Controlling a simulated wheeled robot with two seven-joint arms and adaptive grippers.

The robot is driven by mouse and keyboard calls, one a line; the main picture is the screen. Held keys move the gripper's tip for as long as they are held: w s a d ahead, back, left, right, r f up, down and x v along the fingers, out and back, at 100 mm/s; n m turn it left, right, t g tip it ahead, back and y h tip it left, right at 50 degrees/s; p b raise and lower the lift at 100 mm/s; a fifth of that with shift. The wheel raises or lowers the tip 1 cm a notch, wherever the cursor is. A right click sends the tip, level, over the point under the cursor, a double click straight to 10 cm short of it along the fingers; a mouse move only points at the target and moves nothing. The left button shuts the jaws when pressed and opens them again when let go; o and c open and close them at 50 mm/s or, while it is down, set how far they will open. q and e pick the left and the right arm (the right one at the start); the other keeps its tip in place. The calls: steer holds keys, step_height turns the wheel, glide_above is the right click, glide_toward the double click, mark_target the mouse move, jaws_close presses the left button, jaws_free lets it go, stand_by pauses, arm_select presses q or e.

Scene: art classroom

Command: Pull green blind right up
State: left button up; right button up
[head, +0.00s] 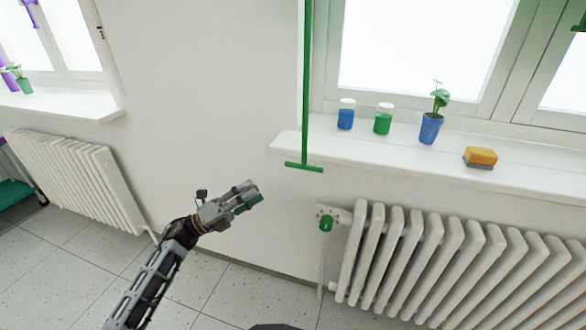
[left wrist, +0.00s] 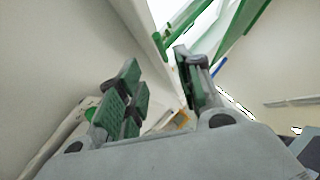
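A thin green pull rod (head: 306,80) hangs down in front of the window in the head view. It ends in a short green crossbar handle (head: 304,167) just below the front edge of the sill. My left gripper (head: 252,194) is left of and a little lower than the handle, apart from it. In the left wrist view my left gripper (left wrist: 161,84) has its two green-padded fingers spread with nothing between them. Green bars (left wrist: 186,33) show beyond the fingertips there. The blind's cloth is not seen. My right gripper is out of view.
The white sill (head: 375,152) holds a blue jar (head: 346,115), a green jar (head: 383,120), a potted plant (head: 431,128) and a yellow sponge (head: 481,157). A white radiator (head: 450,262) with a green valve knob (head: 326,223) stands below. Wall left of the rod is bare.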

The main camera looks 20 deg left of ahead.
arm_select(q)
steer(key=x, duration=1.3)
steer(key=shift+w+d, duration=0.2)
steer(key=shift+d, duration=0.1)
stand_by(0.3)
steer(key=shift+r, duration=0.15)
steer(key=shift+c, duration=0.3)
jaws_close()
